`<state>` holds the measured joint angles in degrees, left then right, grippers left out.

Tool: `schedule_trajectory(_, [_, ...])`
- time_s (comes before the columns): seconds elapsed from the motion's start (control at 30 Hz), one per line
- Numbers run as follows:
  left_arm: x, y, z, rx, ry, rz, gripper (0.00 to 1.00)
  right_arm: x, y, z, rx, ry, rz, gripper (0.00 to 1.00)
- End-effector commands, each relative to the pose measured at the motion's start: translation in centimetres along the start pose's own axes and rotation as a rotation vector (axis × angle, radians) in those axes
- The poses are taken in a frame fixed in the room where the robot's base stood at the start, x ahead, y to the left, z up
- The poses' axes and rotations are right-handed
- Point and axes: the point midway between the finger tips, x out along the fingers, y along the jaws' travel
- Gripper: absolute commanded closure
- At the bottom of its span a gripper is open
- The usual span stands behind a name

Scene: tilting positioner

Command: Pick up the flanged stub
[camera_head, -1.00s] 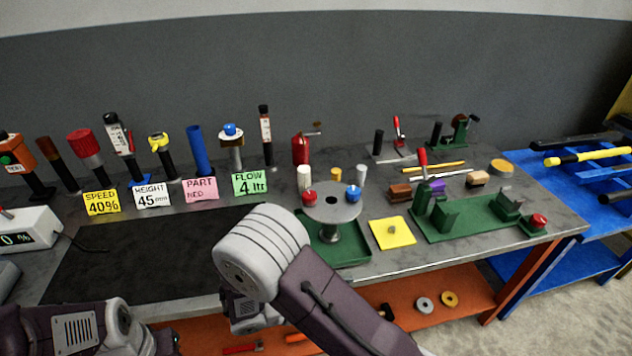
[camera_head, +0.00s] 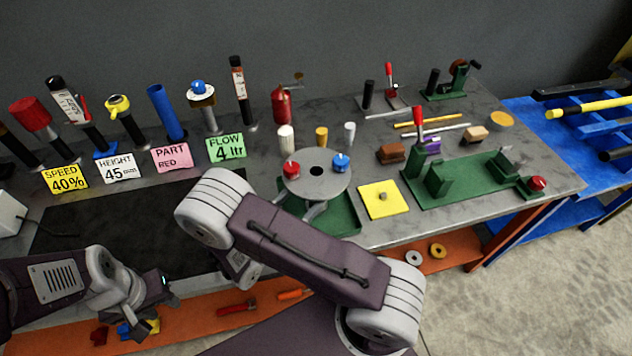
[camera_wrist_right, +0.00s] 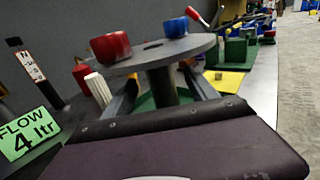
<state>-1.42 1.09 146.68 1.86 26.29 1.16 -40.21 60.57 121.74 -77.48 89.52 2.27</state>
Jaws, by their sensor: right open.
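The grey disc (camera_head: 318,186) with red (camera_head: 291,170) and blue (camera_head: 341,162) knobs stands over a green tray (camera_head: 345,220). White, yellow and grey cylinders stand behind. A green fixture (camera_head: 465,200) is at right. The dark mat (camera_head: 120,215) is clear.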

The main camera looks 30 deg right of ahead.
Motion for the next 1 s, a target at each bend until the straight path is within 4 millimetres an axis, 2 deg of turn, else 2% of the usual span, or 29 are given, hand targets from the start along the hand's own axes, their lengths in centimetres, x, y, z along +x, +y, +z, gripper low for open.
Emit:
schedule_trajectory(0.03, [-0.6, 0.0, -0.1, 0.0, 0.0, 0.0, 0.64, 1.0, -0.1, 0.4, -0.003, 0.0, -0.007, 0.33])
schedule_trajectory(0.13, [-0.7, 0.0, -0.1, 0.0, 0.0, 0.0, 0.64, 2.5, -0.1, 0.2, -0.002, 0.0, -0.005, 0.33])
schedule_trajectory(0.4, [-0.7, 0.0, -0.1, 0.0, 0.0, 0.0, 0.64, 3.1, 0.0, 0.1, 0.0, 0.0, -0.001, 0.33])
schedule_trajectory(0.47, [-0.7, 0.0, -0.1, 0.0, 0.0, 0.0, 0.64, 3.1, 0.0, 0.1, 0.0, 0.0, -0.001, 0.47])
schedule_trajectory(0.6, [-0.7, 0.0, -0.1, 0.0, 0.0, 0.0, 0.64, 3.1, 0.1, 0.1, 0.0, 0.0, -0.001, 0.86])
schedule_trajectory(0.67, [-0.7, 0.0, -0.1, 0.0, 0.0, 0.0, 0.64, 3.1, 0.1, 0.1, 0.0, 0.0, -0.001, 1.0])
schedule_trajectory(1.0, [-0.7, 0.0, -0.1, 0.0, 0.0, 0.0, 0.64, 3.0, 0.1, 0.3, 0.001, -0.003, -0.001, 1.0])
